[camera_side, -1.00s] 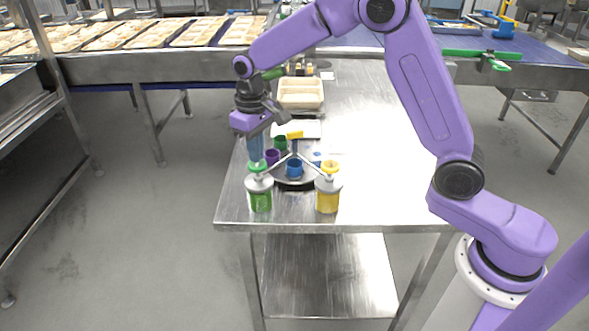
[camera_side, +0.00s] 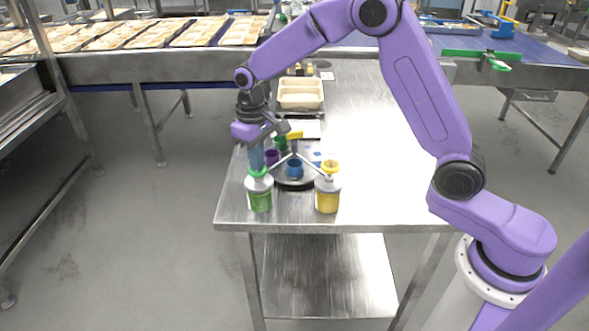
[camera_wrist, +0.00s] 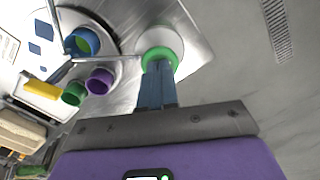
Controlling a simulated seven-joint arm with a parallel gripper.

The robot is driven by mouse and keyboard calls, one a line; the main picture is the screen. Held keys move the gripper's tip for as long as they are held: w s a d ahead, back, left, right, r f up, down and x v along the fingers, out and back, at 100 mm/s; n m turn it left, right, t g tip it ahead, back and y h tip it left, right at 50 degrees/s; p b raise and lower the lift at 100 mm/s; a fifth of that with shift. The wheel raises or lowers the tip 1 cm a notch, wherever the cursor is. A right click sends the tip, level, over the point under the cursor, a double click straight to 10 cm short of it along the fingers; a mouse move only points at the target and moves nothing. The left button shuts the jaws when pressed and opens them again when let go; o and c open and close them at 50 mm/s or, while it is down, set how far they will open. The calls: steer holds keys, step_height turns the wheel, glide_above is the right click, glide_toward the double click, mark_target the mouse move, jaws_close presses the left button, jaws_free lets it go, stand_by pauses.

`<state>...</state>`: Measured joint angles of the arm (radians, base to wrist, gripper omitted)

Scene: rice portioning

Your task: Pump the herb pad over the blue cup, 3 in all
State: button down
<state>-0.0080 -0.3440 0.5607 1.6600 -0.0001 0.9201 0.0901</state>
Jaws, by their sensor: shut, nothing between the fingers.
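The herb dispenser (camera_side: 260,200) is a clear jar of green stuff with a pale lid at the table's front left. Its green pad (camera_side: 258,173) sits low, close to the lid; it shows as a green ring in the wrist view (camera_wrist: 146,60). My gripper (camera_side: 258,165) is shut and empty, pointing down, with its fingertips on the pad. The blue cup (camera_side: 294,170) stands on a dark round plate (camera_side: 296,184) right of the jar, and a spout from the jar reaches toward it. The cup also shows in the wrist view (camera_wrist: 82,42); its contents are unclear.
A yellow dispenser (camera_side: 327,198) stands right of the plate, its pad raised. A purple cup (camera_side: 271,157), a green cup (camera_side: 280,142) and a yellow-topped item (camera_side: 294,135) are close behind. A beige tray (camera_side: 300,94) lies farther back. The table's right side is clear.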

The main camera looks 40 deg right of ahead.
steer(key=shift+r, duration=1.5)
steer(key=shift+f, duration=0.1)
steer(key=shift+f, duration=1.45)
steer(key=shift+r, duration=1.55)
steer(key=shift+f, duration=0.3)
